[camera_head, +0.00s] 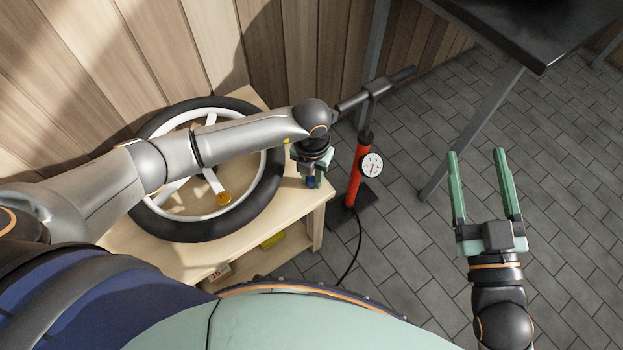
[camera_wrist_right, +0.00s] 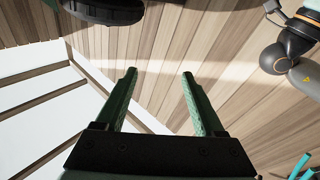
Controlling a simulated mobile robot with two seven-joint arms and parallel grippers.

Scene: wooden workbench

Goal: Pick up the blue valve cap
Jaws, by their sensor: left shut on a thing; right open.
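The blue valve cap (camera_head: 311,183) is at the right end of the wooden bench, low between the fingertips of my left gripper (camera_head: 312,179). The left gripper points down and is shut on the cap; its fingers and wrist hide part of it. I cannot tell whether the cap touches the bench top. My right gripper (camera_head: 485,185) is open and empty over the tiled floor at the right. Its two green fingers also show apart in the right wrist view (camera_wrist_right: 160,92), with nothing between them.
A wheel with a black tyre (camera_head: 257,215) lies on the wooden bench (camera_head: 318,193) under my left arm. A red floor pump (camera_head: 357,170) with a gauge stands just right of the bench. A dark table (camera_head: 545,35) is at upper right.

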